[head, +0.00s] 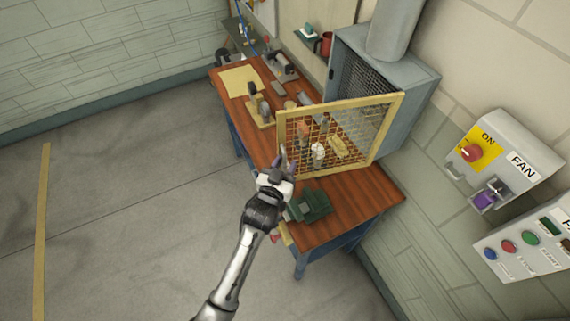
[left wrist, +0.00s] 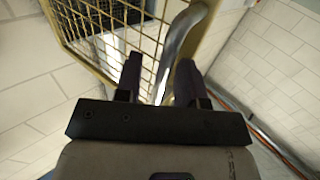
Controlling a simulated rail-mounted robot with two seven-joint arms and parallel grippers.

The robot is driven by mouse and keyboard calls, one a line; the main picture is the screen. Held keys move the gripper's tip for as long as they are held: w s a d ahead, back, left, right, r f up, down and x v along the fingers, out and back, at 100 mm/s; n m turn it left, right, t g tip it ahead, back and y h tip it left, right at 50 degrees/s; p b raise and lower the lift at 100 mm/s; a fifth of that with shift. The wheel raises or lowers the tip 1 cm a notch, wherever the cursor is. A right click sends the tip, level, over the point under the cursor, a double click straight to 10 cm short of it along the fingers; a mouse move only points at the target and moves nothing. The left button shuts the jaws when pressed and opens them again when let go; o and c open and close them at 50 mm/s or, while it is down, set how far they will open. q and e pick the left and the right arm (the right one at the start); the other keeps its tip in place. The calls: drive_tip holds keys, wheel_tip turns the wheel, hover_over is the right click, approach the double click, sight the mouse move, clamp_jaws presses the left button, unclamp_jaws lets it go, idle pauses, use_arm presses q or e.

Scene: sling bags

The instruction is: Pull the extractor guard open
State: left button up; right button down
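The extractor guard (head: 391,128) is a yellow-framed wire mesh panel. It stands swung out at an angle from the grey extractor box (head: 408,80) over the workbench. My left gripper (head: 284,160) is at the guard's lower left edge. In the left wrist view the guard frame (left wrist: 58,30) and mesh fill the upper middle. A curved metal handle (left wrist: 178,45) runs down between the fingers of my left gripper (left wrist: 160,82). The fingers are apart, with a gap visible on the handle's left side. My right gripper is not in view.
The wooden workbench (head: 352,197) holds tools, a yellow sheet (head: 238,81) and a dark green object (head: 309,206) near the front. A fan switch box (head: 505,155) and a button panel (head: 530,240) are on the right wall. The floor at left is clear.

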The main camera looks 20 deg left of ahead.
use_arm(q)
drive_tip(key=shift+s, duration=0.25)
drive_tip(key=s+b, duration=0.2)
drive_tip(key=s, duration=1.1)
drive_tip(key=shift+s+a+b, duration=0.15)
drive_tip(key=shift+a+b, duration=0.15)
drive_tip(key=shift+a, duration=0.1)
